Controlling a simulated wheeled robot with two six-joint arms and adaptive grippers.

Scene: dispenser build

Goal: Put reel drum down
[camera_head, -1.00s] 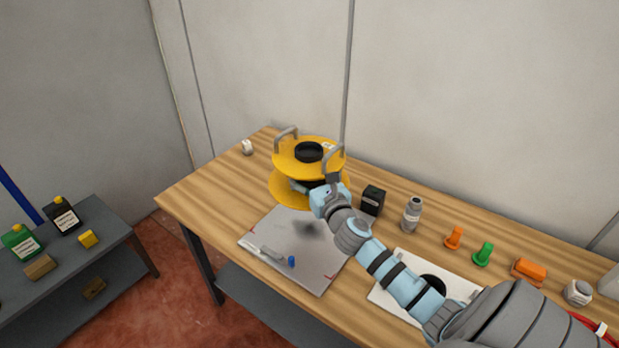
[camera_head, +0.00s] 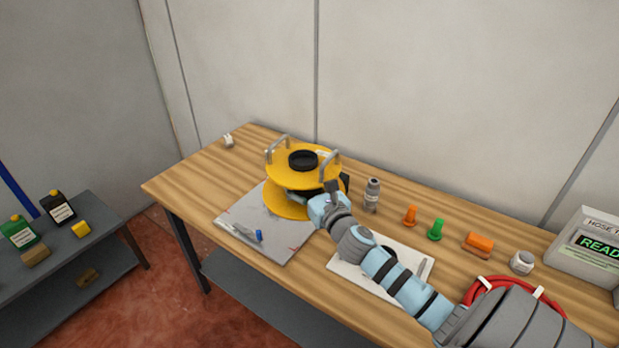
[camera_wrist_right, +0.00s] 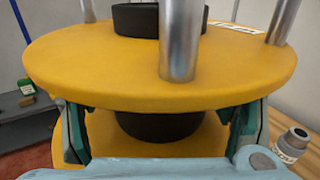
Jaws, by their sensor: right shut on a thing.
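The yellow reel drum (camera_head: 296,158) has two round flanges, a black hub and metal handles, and it is upright. My right gripper (camera_head: 318,191) is shut on it, reaching in between the flanges from the front right. In the right wrist view, the fingers (camera_wrist_right: 160,128) stand on either side of the black core (camera_wrist_right: 160,125), under the upper flange (camera_wrist_right: 160,75). My left gripper is not in view.
A black container (camera_head: 345,181) is partly hidden close behind the drum. A grey bottle (camera_head: 372,196), orange (camera_head: 409,216) and green (camera_head: 436,230) pieces stand to the right. Small tools and a blue piece (camera_head: 259,236) lie on the mat. The table's left end is mostly clear.

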